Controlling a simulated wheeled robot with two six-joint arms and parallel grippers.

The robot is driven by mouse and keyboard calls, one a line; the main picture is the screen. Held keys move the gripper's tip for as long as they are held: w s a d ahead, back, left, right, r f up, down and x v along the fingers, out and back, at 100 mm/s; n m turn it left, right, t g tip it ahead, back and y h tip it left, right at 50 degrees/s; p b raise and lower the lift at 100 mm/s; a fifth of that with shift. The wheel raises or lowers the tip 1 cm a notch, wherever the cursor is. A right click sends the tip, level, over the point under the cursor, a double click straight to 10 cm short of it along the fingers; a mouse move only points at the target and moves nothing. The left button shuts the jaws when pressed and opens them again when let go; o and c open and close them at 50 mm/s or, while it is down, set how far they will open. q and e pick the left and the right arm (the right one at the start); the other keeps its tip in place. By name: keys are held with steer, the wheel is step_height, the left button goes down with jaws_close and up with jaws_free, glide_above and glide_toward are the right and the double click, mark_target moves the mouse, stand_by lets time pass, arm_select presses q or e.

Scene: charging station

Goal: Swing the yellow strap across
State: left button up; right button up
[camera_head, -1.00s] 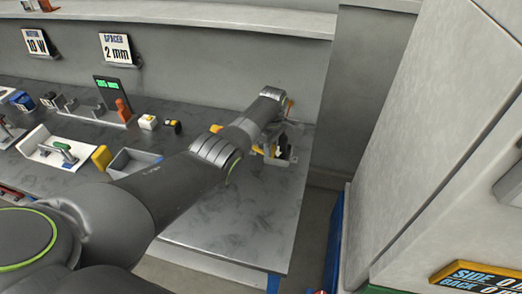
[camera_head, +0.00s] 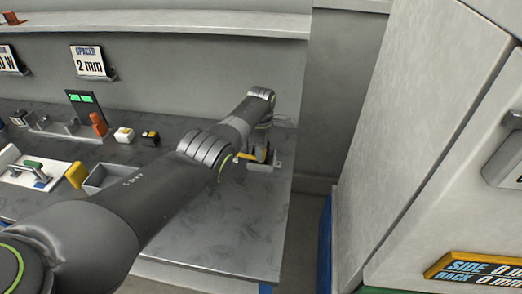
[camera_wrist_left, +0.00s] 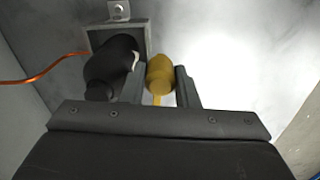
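The yellow strap (camera_wrist_left: 160,74) shows its rounded end between my left gripper's two fingers in the left wrist view, with a thin yellow part below it. The fingers of my left gripper (camera_wrist_left: 161,88) lie close against both its sides. Left of it, a black cylindrical body (camera_wrist_left: 111,66) sits in a grey bracket (camera_wrist_left: 98,38). In the head view a yellow piece (camera_head: 246,156) shows beside my left wrist at the table's right end, in front of the grey bracket (camera_head: 277,164). My left forearm and wrist hide the fingertips there. My right gripper is in neither view.
An orange wire (camera_wrist_left: 45,72) runs left from the black body. A grey bin (camera_head: 101,182), a yellow block (camera_head: 76,175) and a green-handled fixture (camera_head: 35,170) stand on the table's left. The front right tabletop (camera_head: 245,225) is clear. A large pale cabinet (camera_head: 410,130) stands at right.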

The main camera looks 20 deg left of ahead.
arm_select(q)
steer(key=o, duration=0.4)
steer(key=shift+r, duration=0.5)
step_height(320, 180, up, 6)
steer(key=shift+f+p, duration=0.15)
steer(key=shift+p, duration=0.55)
step_height(320, 180, up, 11)
steer(key=b, duration=0.1)
steer(key=shift+b, duration=0.35)
